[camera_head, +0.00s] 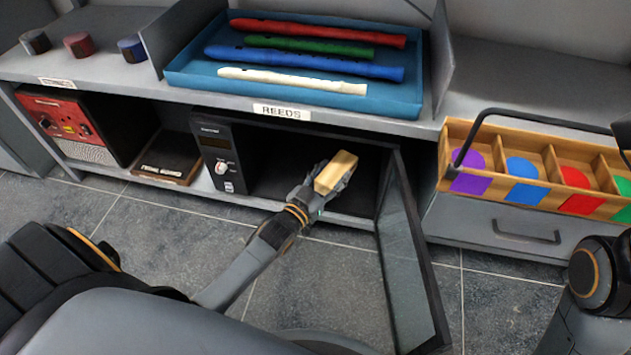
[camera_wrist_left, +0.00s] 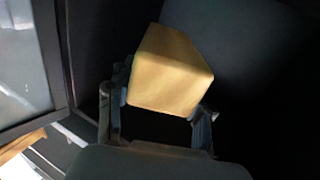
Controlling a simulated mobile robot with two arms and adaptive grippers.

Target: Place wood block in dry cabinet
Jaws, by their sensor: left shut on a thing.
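The wood block (camera_head: 336,173) is a pale tan rectangular piece. My left gripper (camera_head: 322,188) is shut on it and holds it at the open front of the dry cabinet (camera_head: 217,160). In the left wrist view the block (camera_wrist_left: 172,75) sits between the fingers of the left gripper (camera_wrist_left: 160,118), with dark cabinet interior behind it. I cannot tell whether the block touches the cabinet floor. The cabinet door (camera_head: 408,255) has a glass pane and stands open to the right. My right gripper is not clearly in view; only part of my right arm shows at the right edge.
Above, a blue tray (camera_head: 200,79) holds several coloured recorders. A wooden carrier (camera_head: 446,165) with coloured discs stands right of the door. A red device (camera_head: 68,120) and a dark wooden box (camera_head: 170,158) are on the left. The cabinet interior beside the block looks empty.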

